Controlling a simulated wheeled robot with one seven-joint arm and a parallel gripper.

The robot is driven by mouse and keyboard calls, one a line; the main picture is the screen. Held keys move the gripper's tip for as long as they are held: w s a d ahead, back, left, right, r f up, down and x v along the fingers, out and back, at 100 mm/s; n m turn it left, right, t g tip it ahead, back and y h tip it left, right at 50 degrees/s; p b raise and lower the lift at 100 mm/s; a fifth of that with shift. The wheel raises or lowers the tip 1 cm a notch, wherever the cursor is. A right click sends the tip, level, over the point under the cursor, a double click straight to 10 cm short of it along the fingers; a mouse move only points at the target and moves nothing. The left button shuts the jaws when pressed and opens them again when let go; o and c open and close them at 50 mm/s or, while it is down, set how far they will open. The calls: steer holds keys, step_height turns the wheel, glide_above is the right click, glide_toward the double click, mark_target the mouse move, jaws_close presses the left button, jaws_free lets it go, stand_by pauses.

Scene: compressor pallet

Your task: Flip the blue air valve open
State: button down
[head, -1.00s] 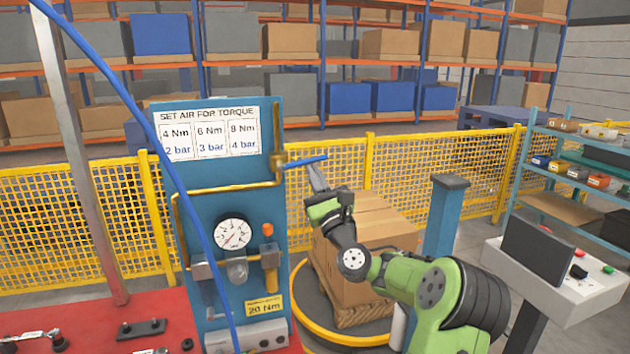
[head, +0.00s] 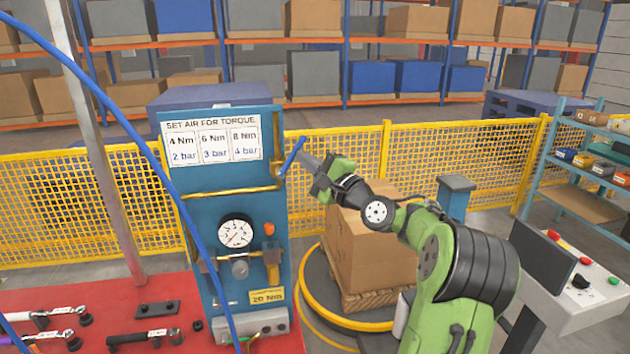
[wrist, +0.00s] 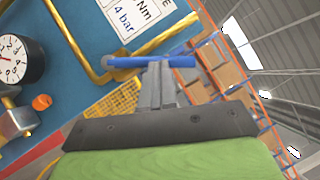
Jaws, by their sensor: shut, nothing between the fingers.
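The blue valve handle (head: 292,156) sits at the right edge of the blue air panel (head: 206,210), on the brass pipe. It is tilted, its free end up and to the right. My gripper (head: 303,157) is shut and empty, its fingertips at the handle from the right; they look to be touching it or very close. In the wrist view the handle (wrist: 150,62) lies across just beyond my fingertips (wrist: 156,66). The valve body behind the handle is partly hidden.
A pressure gauge (head: 235,233) and an orange knob (head: 269,229) are on the panel. A boxed pallet (head: 370,260) stands behind my arm. A red table (head: 120,290) carries torque wrenches. A control console (head: 570,290) is at the right. A blue hose crosses the left.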

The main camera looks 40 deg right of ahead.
steer(key=shift+w+a+r+n+g+p, duration=0.3)
steer(key=shift+a+r+n+p, duration=0.25)
steer(key=shift+n+p, duration=0.1)
steer(key=shift+w+a+r+n+g+p, duration=0.3)
steer(key=shift+a+r+n+p, duration=0.15)
steer(key=shift+r+n+p, duration=0.15)
steer(key=shift+w+a, duration=0.1)
steer(key=shift+a, duration=0.05)
steer(key=shift+f, duration=0.1)
